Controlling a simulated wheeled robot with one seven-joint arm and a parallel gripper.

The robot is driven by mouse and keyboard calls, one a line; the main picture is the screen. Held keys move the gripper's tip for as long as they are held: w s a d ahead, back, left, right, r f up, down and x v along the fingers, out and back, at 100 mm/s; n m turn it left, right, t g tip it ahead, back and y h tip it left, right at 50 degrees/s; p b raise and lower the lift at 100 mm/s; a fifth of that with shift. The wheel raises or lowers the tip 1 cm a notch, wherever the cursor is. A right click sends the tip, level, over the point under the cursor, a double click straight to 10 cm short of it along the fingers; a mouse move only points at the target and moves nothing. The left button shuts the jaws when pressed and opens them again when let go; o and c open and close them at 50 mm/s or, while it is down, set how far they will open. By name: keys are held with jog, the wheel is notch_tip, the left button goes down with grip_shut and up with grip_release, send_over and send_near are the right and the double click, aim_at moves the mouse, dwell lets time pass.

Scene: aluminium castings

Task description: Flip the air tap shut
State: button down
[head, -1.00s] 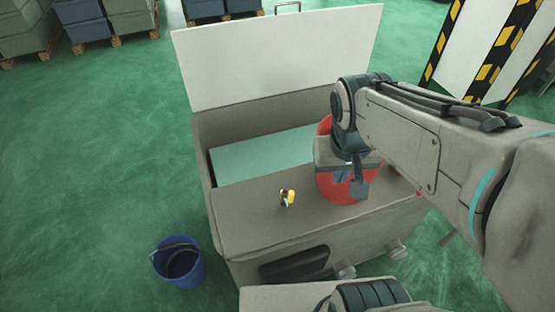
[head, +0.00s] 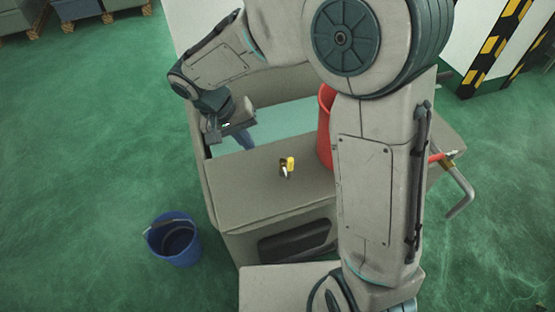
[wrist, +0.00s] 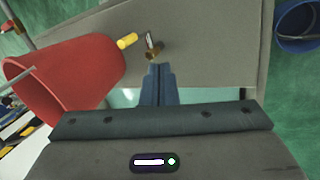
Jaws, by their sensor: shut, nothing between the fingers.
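The air tap is a small fitting with a yellow handle (head: 291,163) and a dark and brass body (head: 284,171). It stands on the grey top of the bench unit (head: 245,190). In the wrist view the yellow handle (wrist: 127,41) points left, towards the red bucket, and the brass body (wrist: 152,50) lies just beyond my fingertips. My gripper (head: 247,143) is to the left of and behind the tap in the head view, apart from it. Its blue fingers (wrist: 158,70) are together and empty. My arm hides the right part of the bench.
A red bucket (head: 325,125) stands right of the tap, partly behind my arm; it is close to the handle in the wrist view (wrist: 85,70). A blue bucket (head: 176,242) is on the green floor. A bent grey pipe (head: 462,190) sticks out at the bench's right.

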jog(key=shift+d, duration=0.1)
send_near(290, 170)
notch_tip(290, 170, down, 5)
jog(key=shift+w+d+f, duration=0.2)
jog(key=shift+w+d, duration=0.15)
jog(key=shift+w, duration=0.1)
jog(key=shift+a, duration=0.1)
dwell(0.3)
jog(key=shift+w+d+r+y+p, duration=0.15)
jog(key=shift+d+y+p, duration=0.25)
jog(key=shift+p, duration=0.25)
